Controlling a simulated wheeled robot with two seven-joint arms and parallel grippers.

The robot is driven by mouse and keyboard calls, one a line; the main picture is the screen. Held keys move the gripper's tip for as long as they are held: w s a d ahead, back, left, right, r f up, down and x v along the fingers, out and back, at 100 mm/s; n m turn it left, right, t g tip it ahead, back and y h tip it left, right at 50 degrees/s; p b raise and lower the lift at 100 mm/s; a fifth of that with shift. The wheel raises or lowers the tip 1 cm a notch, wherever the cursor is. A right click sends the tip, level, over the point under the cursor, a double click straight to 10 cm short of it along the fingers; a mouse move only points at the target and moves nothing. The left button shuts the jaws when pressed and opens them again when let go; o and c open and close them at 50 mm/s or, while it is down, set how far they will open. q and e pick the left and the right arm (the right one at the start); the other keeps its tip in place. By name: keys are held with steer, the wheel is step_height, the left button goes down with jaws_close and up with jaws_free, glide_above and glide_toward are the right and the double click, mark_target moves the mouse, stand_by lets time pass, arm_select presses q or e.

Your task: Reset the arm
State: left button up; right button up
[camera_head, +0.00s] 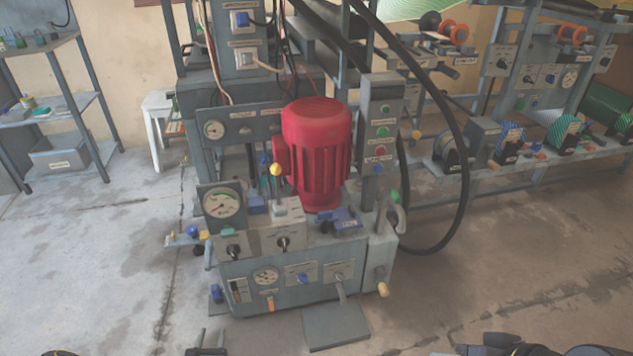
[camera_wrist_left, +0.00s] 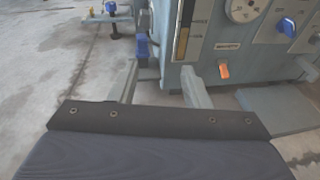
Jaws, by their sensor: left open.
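The plate press (camera_head: 300,270) is a grey machine with a red motor (camera_head: 318,150), gauges, switches and levers, standing in the middle of the head view. My left gripper (camera_head: 210,340) is at the bottom edge, in front of the press and left of its lower front. In the left wrist view my left gripper (camera_wrist_left: 160,88) has its two fingers apart with nothing between them. Beyond the fingers are a blue part (camera_wrist_left: 142,46) and an orange lever (camera_wrist_left: 224,71) on the press front. Dark parts of my right arm show at the bottom right; its fingers are not clear.
A flat grey pedal plate (camera_head: 336,325) lies at the press's foot. A black hose (camera_head: 465,150) loops down on its right. A shelf (camera_head: 75,110) and white stool (camera_head: 158,115) stand at the left, a workbench (camera_head: 490,185) at the right. The floor at left is clear.

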arm_select(q)
steer(key=w+d+r+m+h, duration=0.25)
steer(key=r+m+h, duration=0.35)
steer(key=r, duration=0.6)
steer(key=w+d+r+m+h, duration=0.2)
steer(key=d+r+m+h, duration=0.35)
steer(key=r, duration=0.55)
steer(key=s+d+r+m+g+h, duration=0.4)
steer(key=r+m+g+h, duration=0.15)
steer(key=r+m, duration=0.3)
steer(key=s+d+r+m+g+y, duration=0.4)
steer(key=s+r+m+g, duration=0.45)
steer(key=s, duration=0.45)
steer(key=s+a+r+m+t+y, duration=0.1)
steer(key=s+a+m+t+y, duration=0.1)
steer(key=s+a+m+y, duration=0.3)
steer(key=s+a+r+m+t+y, duration=0.1)
steer(key=s+t+y, duration=0.15)
steer(key=s, duration=0.35)
step_height(320, 180, up, 32)
steer(key=p, duration=3.2)
steer(key=shift+s+a, duration=0.15)
steer(key=shift+s, duration=0.1)
